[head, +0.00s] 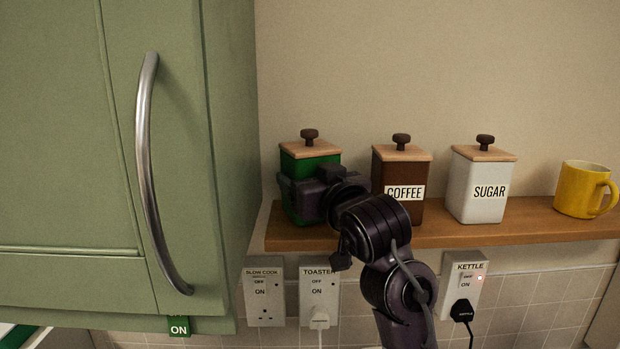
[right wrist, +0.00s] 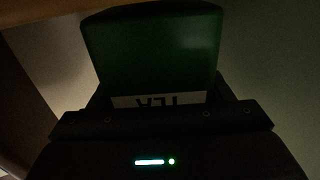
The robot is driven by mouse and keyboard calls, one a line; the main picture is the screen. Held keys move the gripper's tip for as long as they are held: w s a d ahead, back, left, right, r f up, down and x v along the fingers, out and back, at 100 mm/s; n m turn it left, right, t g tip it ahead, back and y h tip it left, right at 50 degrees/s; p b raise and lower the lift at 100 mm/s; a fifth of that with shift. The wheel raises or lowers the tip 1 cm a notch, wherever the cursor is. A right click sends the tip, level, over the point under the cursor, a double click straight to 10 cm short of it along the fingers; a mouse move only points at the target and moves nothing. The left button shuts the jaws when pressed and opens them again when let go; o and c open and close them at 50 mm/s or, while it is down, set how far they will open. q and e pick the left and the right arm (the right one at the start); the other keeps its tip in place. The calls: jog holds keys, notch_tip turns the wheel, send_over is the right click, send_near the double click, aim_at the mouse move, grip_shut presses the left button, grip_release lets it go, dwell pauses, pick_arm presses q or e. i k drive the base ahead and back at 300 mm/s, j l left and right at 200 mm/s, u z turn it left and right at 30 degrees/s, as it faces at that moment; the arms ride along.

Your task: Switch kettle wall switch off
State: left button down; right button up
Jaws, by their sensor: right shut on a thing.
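The kettle wall switch (head: 464,283) is a white plate labelled KETTLE, under the right part of the shelf. I cannot tell whether the canister rests on the shelf. My left gripper is not in view.
The wooden shelf (head: 460,235) also holds a brown COFFEE canister (head: 411,207), a white SUGAR canister (head: 476,190) and a yellow mug (head: 577,192). Slow cooker (head: 264,290) and toaster (head: 318,285) sockets are below it. A green cupboard (head: 70,150) fills the left.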

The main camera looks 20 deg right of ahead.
aim_at(466, 279)
jog(key=k+l, duration=0.15)
jog(key=k, duration=0.8)
